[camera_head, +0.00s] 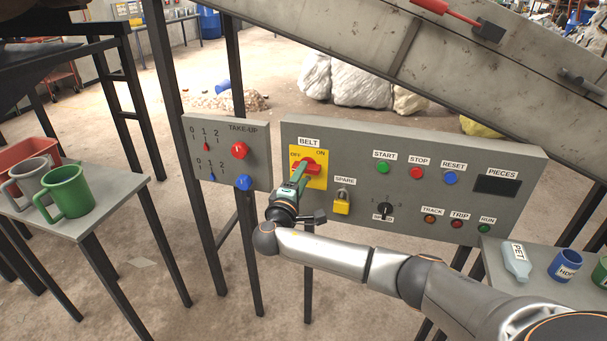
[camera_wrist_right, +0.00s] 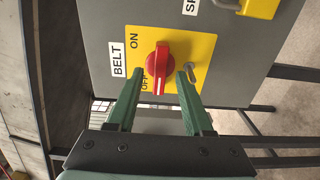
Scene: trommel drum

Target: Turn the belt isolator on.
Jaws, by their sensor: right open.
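The belt isolator is a red rotary handle (camera_head: 309,165) on a yellow plate (camera_head: 322,180) under the BELT label. In the right wrist view the red handle (camera_wrist_right: 161,68) has its white-marked end towards the OFF side. My right gripper (camera_head: 300,176) is at the isolator, partly covering the plate in the head view. In the wrist view its green fingers (camera_wrist_right: 160,74) are open, one on each side of the handle, with a gap visible on both sides. I cannot tell how deep the tips reach. My left gripper is not in view.
A yellow padlock (camera_head: 342,206) hangs under SPARE, right of the isolator. A black selector (camera_head: 385,210) and START, STOP and RESET buttons are further right. The TAKE-UP panel (camera_head: 228,160) is left. Tables with mugs (camera_head: 70,192) and containers (camera_head: 516,262) flank the panels.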

